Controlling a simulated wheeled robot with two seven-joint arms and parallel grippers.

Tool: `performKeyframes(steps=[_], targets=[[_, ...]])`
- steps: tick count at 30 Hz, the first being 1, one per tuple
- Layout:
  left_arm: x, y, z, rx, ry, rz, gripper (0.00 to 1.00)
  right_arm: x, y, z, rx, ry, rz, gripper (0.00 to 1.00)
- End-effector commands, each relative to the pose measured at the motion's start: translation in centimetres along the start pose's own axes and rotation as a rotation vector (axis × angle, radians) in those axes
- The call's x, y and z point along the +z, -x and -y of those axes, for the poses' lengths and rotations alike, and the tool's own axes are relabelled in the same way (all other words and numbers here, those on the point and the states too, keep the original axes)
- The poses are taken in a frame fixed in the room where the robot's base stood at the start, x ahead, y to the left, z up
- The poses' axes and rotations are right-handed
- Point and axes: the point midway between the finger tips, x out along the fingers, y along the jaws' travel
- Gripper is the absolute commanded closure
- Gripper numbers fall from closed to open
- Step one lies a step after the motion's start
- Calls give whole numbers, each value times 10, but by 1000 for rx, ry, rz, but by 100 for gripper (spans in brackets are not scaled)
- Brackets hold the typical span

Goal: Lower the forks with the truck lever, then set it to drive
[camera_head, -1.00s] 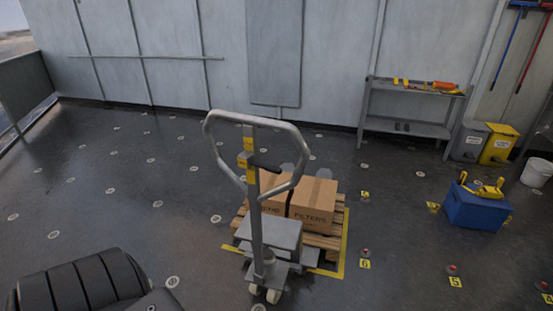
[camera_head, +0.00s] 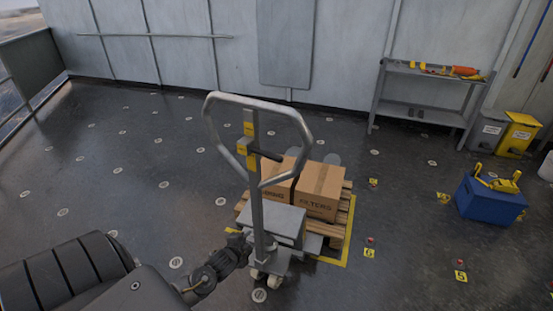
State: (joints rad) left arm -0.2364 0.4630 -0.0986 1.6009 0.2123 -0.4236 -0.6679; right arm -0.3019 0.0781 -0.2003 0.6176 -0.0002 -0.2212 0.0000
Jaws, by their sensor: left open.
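The pallet truck (camera_head: 273,220) stands upright in the middle, its grey looped handle (camera_head: 214,124) at the top of the tiller. My left gripper (camera_head: 241,243) is open, low beside the tiller and well below the lever. Whether it touches the truck I cannot tell. My right gripper is out of view.
A blue crate (camera_head: 490,205) with yellow items on it stands at right. Behind are a grey shelf (camera_head: 425,118), a grey bin (camera_head: 484,132) and a yellow bin (camera_head: 518,135). Numbered yellow floor tags (camera_head: 369,253) lie right of the pallet. The floor at left is clear.

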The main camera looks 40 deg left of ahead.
Motion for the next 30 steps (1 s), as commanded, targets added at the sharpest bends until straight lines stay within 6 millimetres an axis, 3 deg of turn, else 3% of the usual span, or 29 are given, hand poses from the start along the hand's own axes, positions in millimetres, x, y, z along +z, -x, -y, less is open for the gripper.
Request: performKeyframes(steps=[1, 3, 6, 9, 13, 19, 23, 30], targets=[[-24, 10, 54, -90, -69, -53, 58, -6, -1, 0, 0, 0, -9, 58], [-55, 31, 117, -202, -162, -107, 58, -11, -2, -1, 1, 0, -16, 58], [-91, 66, 182, -333, -268, -166, 58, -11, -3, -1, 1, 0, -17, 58], [-116, 97, 222, -423, -339, -205, 58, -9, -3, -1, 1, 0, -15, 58], [-132, 120, 246, -485, -387, -228, 58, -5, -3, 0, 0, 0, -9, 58], [-137, 126, 253, -502, -400, -234, 58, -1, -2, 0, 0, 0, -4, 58], [-140, 117, 259, -502, -398, -233, 58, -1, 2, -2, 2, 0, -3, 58], [-154, 81, 279, -502, -396, -232, 58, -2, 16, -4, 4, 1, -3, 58]])
